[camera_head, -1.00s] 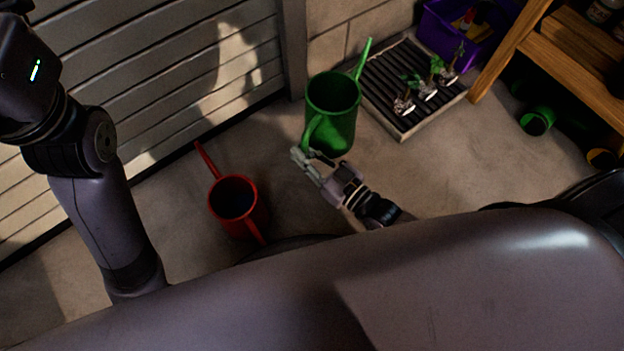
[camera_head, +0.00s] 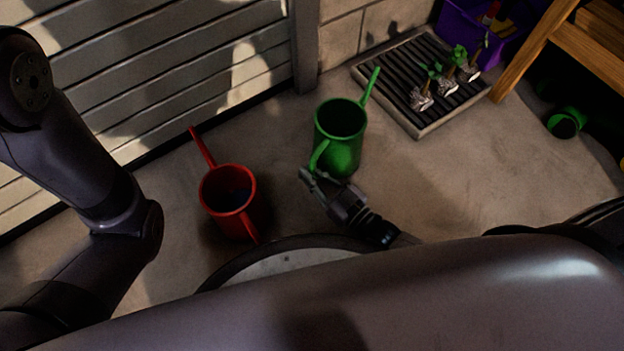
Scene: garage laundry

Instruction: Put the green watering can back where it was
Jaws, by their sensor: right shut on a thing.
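The green watering can (camera_head: 340,143) is upright in the middle of the view, its spout pointing up and right, its handle toward me. My right gripper (camera_head: 312,182) is shut on the can's handle at its near side. The fingertips are small and dark, so the exact grip is hard to see. I cannot tell whether the can's base touches the floor. A red watering can (camera_head: 229,201) stands to its left on the concrete floor. My left arm comes in at the left, but its gripper is out of view.
A slatted tray (camera_head: 399,93) with several potted seedlings lies behind and right of the green can. A purple crate (camera_head: 462,33), a wooden shelf (camera_head: 540,50) and a green pot (camera_head: 565,123) are at the right. The floor (camera_head: 480,165) right of the can is bare.

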